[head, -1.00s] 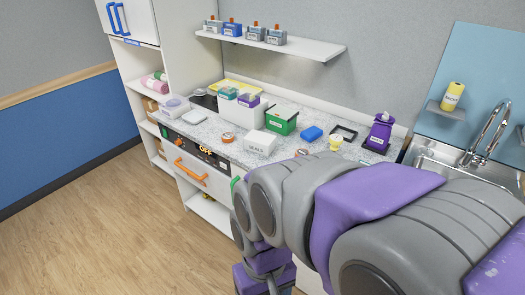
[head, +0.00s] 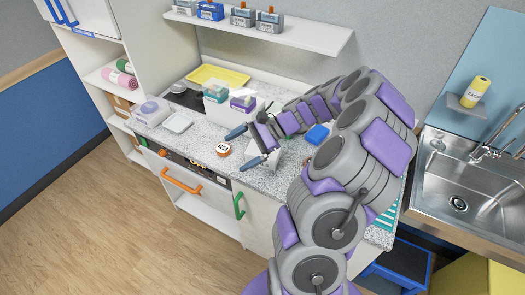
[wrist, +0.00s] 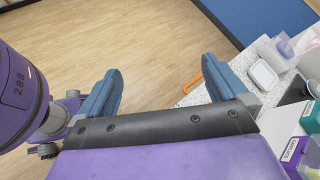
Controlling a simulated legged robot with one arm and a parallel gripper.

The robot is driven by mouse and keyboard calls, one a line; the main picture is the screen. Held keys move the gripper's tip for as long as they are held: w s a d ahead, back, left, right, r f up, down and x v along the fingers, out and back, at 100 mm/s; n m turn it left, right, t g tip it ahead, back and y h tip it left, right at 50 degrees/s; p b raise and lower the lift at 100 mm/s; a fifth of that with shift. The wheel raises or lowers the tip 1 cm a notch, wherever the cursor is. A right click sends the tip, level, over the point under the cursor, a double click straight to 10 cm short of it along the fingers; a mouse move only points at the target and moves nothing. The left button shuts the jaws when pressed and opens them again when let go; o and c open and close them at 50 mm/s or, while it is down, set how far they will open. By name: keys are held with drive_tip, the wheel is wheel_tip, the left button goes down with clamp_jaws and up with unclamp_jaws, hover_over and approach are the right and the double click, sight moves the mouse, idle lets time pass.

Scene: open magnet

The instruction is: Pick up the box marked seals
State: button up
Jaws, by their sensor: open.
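The seals box does not show there.
An orange-rimmed round thing (head: 223,149) lies near the fingers. A white bin (head: 215,112) with small boxes, a yellow tray (head: 219,76) and a white dish (head: 178,123) stand left. A blue box (head: 317,135) is behind my arm. A shelf (head: 300,36) hangs above; a sink (head: 458,190) is right.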

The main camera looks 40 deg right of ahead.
drive_tip(key=s+d+f+m+t+h+p, duration=0.1)
drive_tip(key=s+d+f+m+t, duration=0.1)
drive_tip(key=d, duration=0.5)
drive_tip(key=s+d+f+m+t+h+p, duration=0.1)
drive_tip(key=s+d+f+m+t, duration=0.1)
drive_tip(key=d+f+m, duration=0.3)
drive_tip(key=s+d+f+m+t+h+p, duration=0.1)
drive_tip(key=s+d+f+m+t, duration=0.1)
drive_tip(key=d, duration=0.9)
drive_tip(key=shift+s+f+m+h, duration=0.15)
drive_tip(key=shift+s+f+m, duration=0.3)
drive_tip(key=shift+f+m, duration=0.2)
drive_tip(key=shift+s+f+m+h, duration=0.15)
drive_tip(key=shift+s+f+m, duration=0.25)
drive_tip(key=shift+f+m, duration=0.2)
drive_tip(key=shift+f+t, duration=0.15)
drive_tip(key=shift+t, duration=0.15)
drive_tip(key=b, duration=0.4)
approach(253, 151)
drive_tip(key=w+f, duration=0.1)
drive_tip(key=f, duration=0.1)
drive_tip(key=w+f, duration=0.2)
drive_tip(key=w+a+f, duration=0.1)
drive_tip(key=f, duration=0.1)
drive_tip(key=shift+w+f, duration=0.4)
drive_tip(key=c, duration=0.9)
